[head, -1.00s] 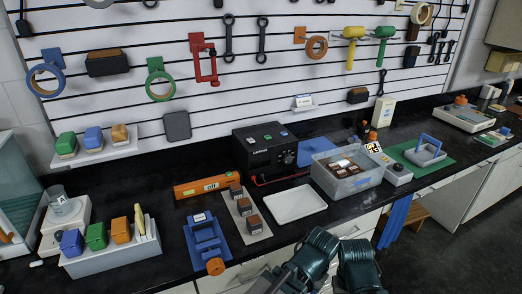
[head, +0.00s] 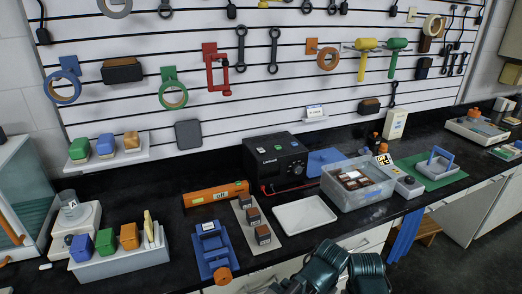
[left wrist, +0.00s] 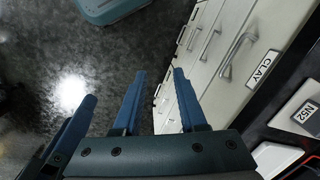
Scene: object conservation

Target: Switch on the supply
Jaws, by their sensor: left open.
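The supply is a black box (head: 276,163) at the back of the bench, at the foot of the slatted wall, in the head view. It has a round dial on its front, a small green spot on top and a red lead at its lower left. An orange bar (head: 215,194) marked "off" lies to its left. In the left wrist view my left gripper (left wrist: 158,76) is open and empty, with its blue fingers above the dark floor beside the drawers. Another blue finger-like part shows at the far left there. No right gripper fingers show in the head view.
A white tray (head: 304,213) and a clear bin (head: 356,188) stand in front and to the right of the supply. Dark blocks stand on a beige strip (head: 268,243) beside a blue holder (head: 208,249). Drawers (left wrist: 216,45) with handles line the bench front.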

